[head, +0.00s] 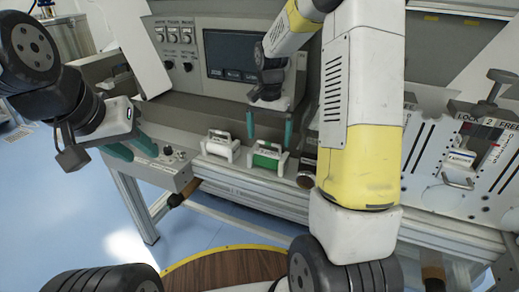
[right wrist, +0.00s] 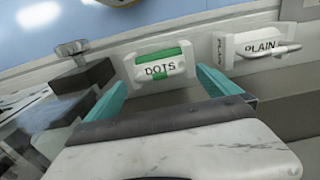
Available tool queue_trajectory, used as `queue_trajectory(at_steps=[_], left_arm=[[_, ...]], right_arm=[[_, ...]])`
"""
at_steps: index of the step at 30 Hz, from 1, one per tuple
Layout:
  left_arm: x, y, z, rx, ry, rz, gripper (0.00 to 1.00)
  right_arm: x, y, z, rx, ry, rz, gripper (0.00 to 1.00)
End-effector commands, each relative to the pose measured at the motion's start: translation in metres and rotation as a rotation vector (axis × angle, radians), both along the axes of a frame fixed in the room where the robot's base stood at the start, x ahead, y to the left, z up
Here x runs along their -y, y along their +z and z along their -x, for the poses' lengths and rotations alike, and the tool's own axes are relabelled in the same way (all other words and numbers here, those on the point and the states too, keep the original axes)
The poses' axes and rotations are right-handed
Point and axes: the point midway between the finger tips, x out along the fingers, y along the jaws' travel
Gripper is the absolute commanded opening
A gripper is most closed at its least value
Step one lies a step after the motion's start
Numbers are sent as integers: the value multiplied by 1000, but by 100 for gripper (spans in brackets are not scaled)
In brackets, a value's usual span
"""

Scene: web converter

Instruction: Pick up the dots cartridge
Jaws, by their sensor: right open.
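The dots cartridge (head: 266,161), white with a green band, sits on the ledge of the machine. It also shows in the right wrist view (right wrist: 160,66) with its DOTS label facing the camera. My right gripper (head: 269,137) is open and empty, just above the cartridge in the head view. In the right wrist view its teal fingers (right wrist: 161,78) stand apart, one to each side of the cartridge's near side; contact cannot be told. My left gripper (head: 131,150) is open and empty at the left, near a small control box.
The white PLAIN cartridge (head: 219,147) stands close to the left of the dots cartridge. A screen panel (head: 230,55) with switches rises behind. A small control box with knobs (head: 165,165) is at the left. A plate with a lock lever (head: 462,165) is at the right.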

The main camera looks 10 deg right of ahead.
Motion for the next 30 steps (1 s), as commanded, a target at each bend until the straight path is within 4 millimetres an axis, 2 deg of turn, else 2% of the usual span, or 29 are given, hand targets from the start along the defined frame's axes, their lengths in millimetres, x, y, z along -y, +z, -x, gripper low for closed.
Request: queue_trajectory(at_steps=[1,6,15,17,27,29,30], left_arm=[[0,0,0,0,0,0,36],[0,0,0,0,0,0,36],[0,0,0,0,0,0,36],[0,0,0,0,0,0,36],[0,0,0,0,0,0,36],[0,0,0,0,0,0,36],[0,0,0,0,0,0,36]], right_arm=[[0,-10,1,-5,0,0,100],[0,-32,0,-4,0,-1,100],[0,-38,-1,-1,0,-1,100],[0,-38,-1,-1,0,-1,90],[0,-38,-1,0,0,0,23],[0,-38,-1,0,0,0,12],[0,-37,-1,1,0,0,11]])
